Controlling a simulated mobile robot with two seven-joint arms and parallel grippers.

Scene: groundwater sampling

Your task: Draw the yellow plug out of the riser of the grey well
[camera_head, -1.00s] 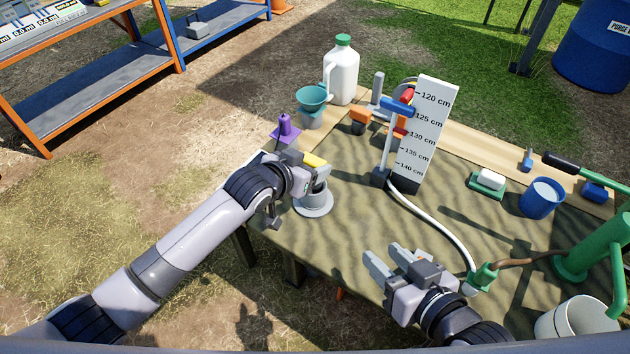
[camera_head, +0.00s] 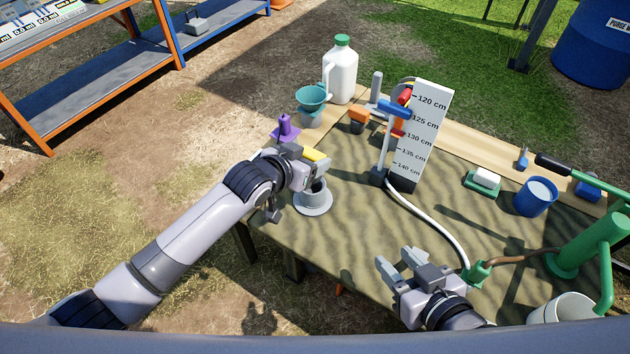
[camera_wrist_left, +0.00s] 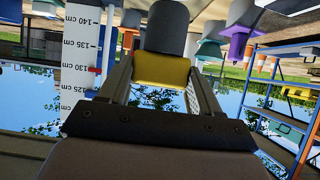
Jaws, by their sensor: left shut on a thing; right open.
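The grey well (camera_head: 314,205) stands near the left edge of the table, with a round base and a short upright riser (camera_head: 316,188). My left gripper (camera_head: 312,160) is above the riser, shut on the yellow plug (camera_head: 316,154). In the left wrist view, the yellow plug (camera_wrist_left: 160,70) sits between the two fingers, with a dark grey cylinder (camera_wrist_left: 168,28) adjoining it. My right gripper (camera_head: 396,260) is open and empty above the table's front.
Behind the well stand a purple object (camera_head: 284,128), a teal funnel (camera_head: 312,96) and a white jug (camera_head: 341,74). A white scale board (camera_head: 422,125) with a hose stands to the right. A green pump (camera_head: 588,240) is at far right.

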